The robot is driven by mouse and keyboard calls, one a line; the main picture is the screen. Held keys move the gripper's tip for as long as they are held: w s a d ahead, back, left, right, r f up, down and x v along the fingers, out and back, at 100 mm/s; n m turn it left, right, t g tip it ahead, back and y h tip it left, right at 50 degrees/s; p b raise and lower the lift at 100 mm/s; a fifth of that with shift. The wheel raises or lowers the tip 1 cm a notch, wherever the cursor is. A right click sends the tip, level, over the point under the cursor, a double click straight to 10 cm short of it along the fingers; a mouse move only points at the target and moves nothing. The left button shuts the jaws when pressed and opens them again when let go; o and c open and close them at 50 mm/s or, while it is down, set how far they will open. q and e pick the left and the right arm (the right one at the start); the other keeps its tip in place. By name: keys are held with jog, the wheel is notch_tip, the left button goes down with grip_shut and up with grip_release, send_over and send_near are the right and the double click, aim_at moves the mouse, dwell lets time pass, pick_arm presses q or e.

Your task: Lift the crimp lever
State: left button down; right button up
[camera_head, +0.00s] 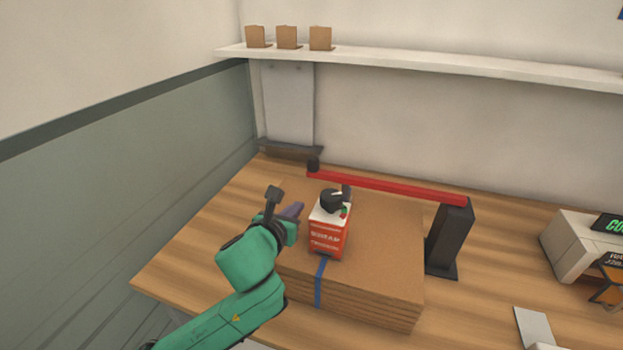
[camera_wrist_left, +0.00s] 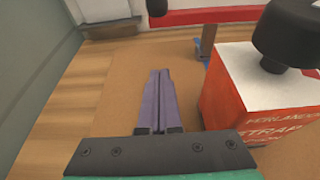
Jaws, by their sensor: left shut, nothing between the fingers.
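A long red bar (camera_head: 390,188), which looks like the crimp lever, lies low across the back of the cardboard stack. A black knob (camera_head: 313,165) is at its left end and a black upright post (camera_head: 448,240) at its right end. In the left wrist view the red bar (camera_wrist_left: 225,16) and its black knob (camera_wrist_left: 157,8) show at the top, ahead of my fingertips. My left gripper (camera_head: 294,210) is over the stack's left part, its purple fingers shut and empty (camera_wrist_left: 160,75). It is apart from the knob. My right gripper is not in view.
A red-and-white box (camera_head: 327,238) with a black knob on top stands on the cardboard stack (camera_head: 385,270), just right of my left gripper. A blue strap (camera_head: 320,283) runs down the stack's front. A shelf (camera_head: 430,67) is above; a beige device (camera_head: 578,245) sits right.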

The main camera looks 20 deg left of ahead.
aim_at(308, 205)
pick_arm(q)
jog(key=shift+s+r, duration=0.1)
jog(key=shift+s, duration=0.05)
jog(key=shift+w, duration=0.25)
jog(key=x, duration=0.9)
jog(key=shift+s, duration=0.1)
jog(key=r+p, duration=0.1)
jog(key=w+r+p, duration=0.1)
jog(key=r, duration=0.1)
jog(key=shift+s+r, duration=0.1)
jog(key=shift+r, duration=0.15)
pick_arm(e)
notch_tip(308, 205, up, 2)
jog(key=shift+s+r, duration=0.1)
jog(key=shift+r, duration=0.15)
pick_arm(q)
jog(key=shift+f, duration=0.1)
jog(key=shift+p, duration=0.35)
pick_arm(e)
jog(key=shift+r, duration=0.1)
